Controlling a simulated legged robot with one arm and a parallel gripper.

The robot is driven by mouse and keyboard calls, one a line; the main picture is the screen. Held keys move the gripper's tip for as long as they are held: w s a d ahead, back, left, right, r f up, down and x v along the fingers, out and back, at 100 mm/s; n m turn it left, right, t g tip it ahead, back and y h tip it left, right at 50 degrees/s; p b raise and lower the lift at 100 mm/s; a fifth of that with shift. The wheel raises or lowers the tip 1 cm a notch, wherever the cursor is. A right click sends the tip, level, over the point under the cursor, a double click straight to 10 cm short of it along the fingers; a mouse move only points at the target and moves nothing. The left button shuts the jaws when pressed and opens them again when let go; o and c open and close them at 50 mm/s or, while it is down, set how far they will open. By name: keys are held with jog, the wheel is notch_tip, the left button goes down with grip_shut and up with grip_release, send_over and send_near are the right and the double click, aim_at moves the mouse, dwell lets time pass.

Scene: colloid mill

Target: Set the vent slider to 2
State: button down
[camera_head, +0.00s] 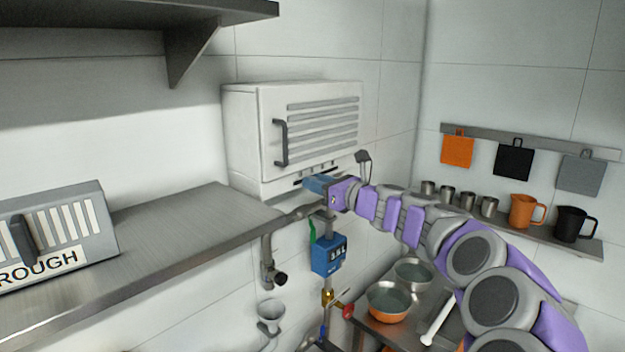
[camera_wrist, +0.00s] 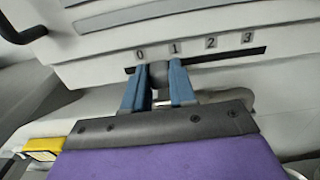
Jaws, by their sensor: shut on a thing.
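The white vent box (camera_head: 270,135) hangs on the wall, with slats and a dark handle. Its slider scale shows in the wrist view with the marks 0, 1, 2 and 3 (camera_wrist: 211,43) above a dark slot (camera_wrist: 225,54). The dark slider knob (camera_wrist: 158,72) sits between the marks 0 and 1, nearer 1. My gripper (camera_wrist: 159,84) has its two blue fingers on either side of the knob and is shut on it. In the head view my gripper (camera_head: 312,184) is at the lower edge of the box, and its fingers hide the knob there.
A metal counter (camera_head: 190,225) is at the left, with a grey box (camera_head: 60,235) labelled "ROUGH". A blue meter (camera_head: 328,255) on a pipe stands below my gripper. Mugs (camera_head: 523,210) and metal cups stand on a shelf at right. Bowls (camera_head: 389,301) are below.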

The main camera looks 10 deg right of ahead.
aim_at(323, 173)
jog(key=w+d+p, duration=0.3)
jog(key=d+p, duration=0.1)
jog(key=d, duration=0.1)
jog(key=shift+w+f+p, duration=0.2)
jog(key=shift+w+p, duration=0.15)
jog(key=shift+a, duration=0.1)
jog(key=c, duration=1.3)
grip_release()
jog(key=shift+c, duration=0.2)
jog(key=o, duration=0.4)
jog(key=shift+w, duration=0.2)
jog(key=shift+s+r, duration=0.15)
jog(key=shift+s, duration=0.1)
jog(key=b+v, duration=0.1)
jog(key=v, duration=1.6)
jog(key=shift+d, duration=0.2)
